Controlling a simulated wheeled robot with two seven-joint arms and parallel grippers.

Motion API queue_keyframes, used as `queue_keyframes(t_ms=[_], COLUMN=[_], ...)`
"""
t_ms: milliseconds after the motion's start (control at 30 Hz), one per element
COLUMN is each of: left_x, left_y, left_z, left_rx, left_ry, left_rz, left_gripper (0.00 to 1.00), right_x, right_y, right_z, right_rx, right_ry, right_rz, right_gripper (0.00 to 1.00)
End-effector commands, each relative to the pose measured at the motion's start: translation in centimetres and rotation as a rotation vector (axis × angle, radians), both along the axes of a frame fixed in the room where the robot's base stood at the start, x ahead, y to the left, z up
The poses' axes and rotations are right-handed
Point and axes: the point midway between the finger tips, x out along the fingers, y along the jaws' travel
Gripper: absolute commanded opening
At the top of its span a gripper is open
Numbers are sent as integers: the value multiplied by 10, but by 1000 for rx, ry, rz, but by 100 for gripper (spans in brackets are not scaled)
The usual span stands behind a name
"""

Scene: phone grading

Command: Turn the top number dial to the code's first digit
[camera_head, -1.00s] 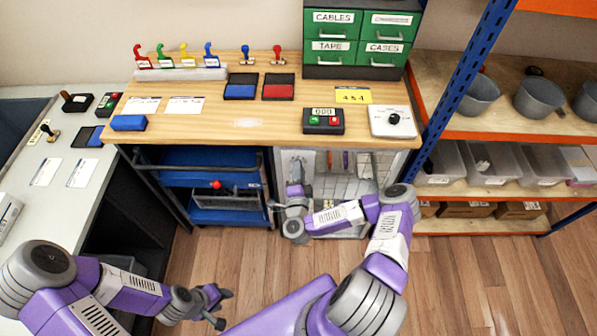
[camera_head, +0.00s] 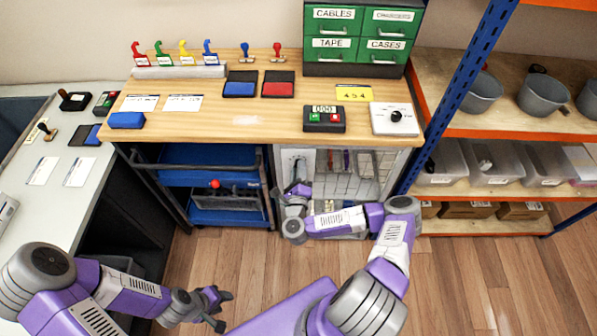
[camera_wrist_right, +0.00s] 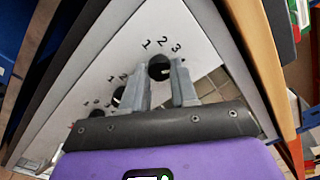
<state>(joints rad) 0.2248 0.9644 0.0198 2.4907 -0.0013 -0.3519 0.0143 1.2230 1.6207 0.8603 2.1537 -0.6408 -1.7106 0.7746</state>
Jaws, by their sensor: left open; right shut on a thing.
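In the right wrist view, a pale panel carries black round dials in a row with printed digits. The top number dial (camera_wrist_right: 159,67) has 1, 2 and 3 visible beside it. My right gripper (camera_wrist_right: 163,74) is shut on this dial, one finger on each side. A lower dial (camera_wrist_right: 119,95) shows beyond the left finger. In the head view, my right gripper (camera_head: 297,192) is at the panel (camera_head: 298,160) under the bench, and the dials are too small to read. A yellow note (camera_head: 353,94) seems to read 454. My left gripper (camera_head: 222,308) is open and empty above the floor.
The wooden bench top (camera_head: 210,125) overhangs the panel. A blue cart (camera_head: 212,175) stands left of my right gripper. A blue rack post (camera_head: 455,95) with shelves rises on the right. Free floor lies below.

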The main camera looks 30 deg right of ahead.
Motion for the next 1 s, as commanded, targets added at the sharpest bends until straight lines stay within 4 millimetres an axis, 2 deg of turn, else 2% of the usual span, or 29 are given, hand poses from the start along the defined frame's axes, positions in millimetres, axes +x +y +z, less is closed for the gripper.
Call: queue_keyframes(t_ms=[300,833,867,1000], left_x=[0,0,0,0], left_y=[0,0,0,0], left_z=[-4,-4,-4,-4], left_rx=[0,0,0,0], left_ry=[0,0,0,0], left_rz=[0,0,0,0], left_gripper=[43,43,43,43], right_x=[0,0,0,0], right_y=[1,1,1,1], right_z=[0,0,0,0], right_rx=[98,114,114,113], right_ry=[-60,-71,-71,-70], right_rz=[2,2,2,2], right_gripper=[0,0,33,54])
